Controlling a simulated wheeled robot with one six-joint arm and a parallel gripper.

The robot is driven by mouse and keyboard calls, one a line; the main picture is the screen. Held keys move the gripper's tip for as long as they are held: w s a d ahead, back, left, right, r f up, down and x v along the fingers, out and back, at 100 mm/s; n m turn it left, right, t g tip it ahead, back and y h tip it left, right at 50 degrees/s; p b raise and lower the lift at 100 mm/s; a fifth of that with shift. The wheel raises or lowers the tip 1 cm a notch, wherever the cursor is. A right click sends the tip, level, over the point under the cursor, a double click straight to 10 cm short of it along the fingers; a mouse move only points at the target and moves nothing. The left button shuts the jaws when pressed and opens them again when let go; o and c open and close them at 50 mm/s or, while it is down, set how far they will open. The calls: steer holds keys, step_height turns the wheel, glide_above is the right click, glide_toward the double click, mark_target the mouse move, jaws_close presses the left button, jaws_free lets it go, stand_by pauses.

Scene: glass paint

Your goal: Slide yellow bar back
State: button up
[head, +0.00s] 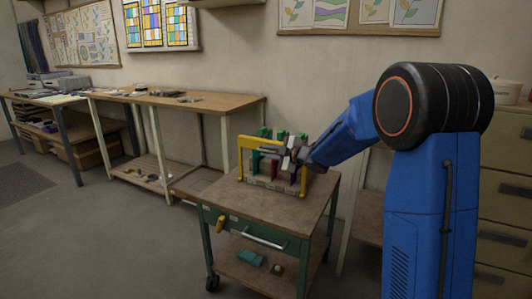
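The yellow bar (258,143) is part of a small rack standing on top of the wheeled cart (232,195). It runs across the upper front of the rack and drops down at its left end. Behind and below it stand green uprights and dark red pieces (304,176). My gripper (291,153) is at the right end of the bar, close to the rack. It is too small here to tell whether the fingers touch the bar or are open or shut. Part of the rack's right side is hidden behind my gripper.
The cart has a green drawer, a handle and a lower shelf with a teal item (250,258). A wooden workbench (180,98) stands behind it to the left. Beige drawers (507,200) stand at right. The floor at left front is clear.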

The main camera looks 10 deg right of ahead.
steer(key=shift+w+a+f, duration=0.15)
steer(key=shift+w+a, duration=0.2)
steer(key=shift+w, duration=0.15)
jaws_close()
steer(key=s+a, duration=0.4)
steer(key=s, duration=0.1)
steer(key=shift+f, duration=0.1)
jaws_free()
steer(key=shift+s, duration=0.1)
